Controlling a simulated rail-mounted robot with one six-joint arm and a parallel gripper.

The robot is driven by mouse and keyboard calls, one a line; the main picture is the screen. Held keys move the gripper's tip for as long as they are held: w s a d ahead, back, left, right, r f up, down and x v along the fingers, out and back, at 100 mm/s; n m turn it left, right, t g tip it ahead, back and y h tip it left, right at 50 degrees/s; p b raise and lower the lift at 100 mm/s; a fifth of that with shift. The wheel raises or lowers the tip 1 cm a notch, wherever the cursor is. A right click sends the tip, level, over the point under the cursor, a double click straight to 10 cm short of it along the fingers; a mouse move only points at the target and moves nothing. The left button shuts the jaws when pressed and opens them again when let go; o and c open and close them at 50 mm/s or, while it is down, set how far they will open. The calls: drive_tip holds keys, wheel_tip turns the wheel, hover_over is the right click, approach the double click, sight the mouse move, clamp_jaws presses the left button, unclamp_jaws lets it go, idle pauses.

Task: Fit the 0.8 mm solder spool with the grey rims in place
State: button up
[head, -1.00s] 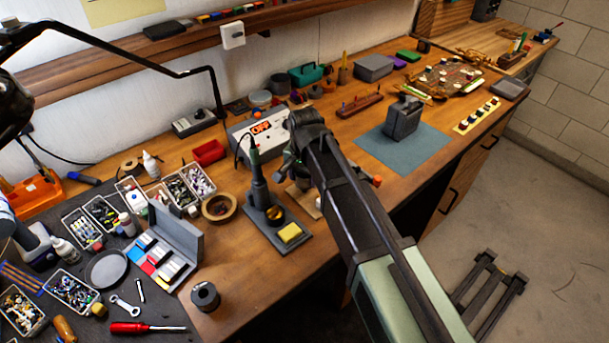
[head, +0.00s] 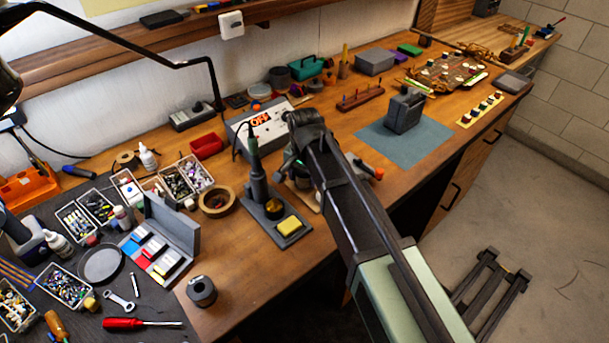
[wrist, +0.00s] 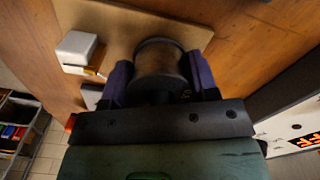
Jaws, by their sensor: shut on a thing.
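My gripper (wrist: 158,84) is shut on a spool (wrist: 160,60) with dark grey rims, one bluish finger on each side. The spool hangs over or rests on a tan board (wrist: 112,18); I cannot tell which. A white block (wrist: 76,47) and a wooden piece are on the board, left of the gripper. In the head view my arm hides most of the gripper and spool; the pale board edge (head: 307,203) shows beside it. Another dark spool (head: 201,291) stands alone near the bench's front edge. Its label cannot be read.
A soldering iron in its stand (head: 279,224) is just left of my arm. The soldering station (head: 258,127) with a lit display is behind. An open grey case (head: 172,228) is at left.

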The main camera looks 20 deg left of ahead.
drive_tip(key=shift+f, duration=0.1)
drive_tip(key=o, duration=1.4)
drive_tip(key=shift+o, duration=0.2)
wheel_tip(320, 180, up, 9)
drive_tip(key=p, duration=0.9)
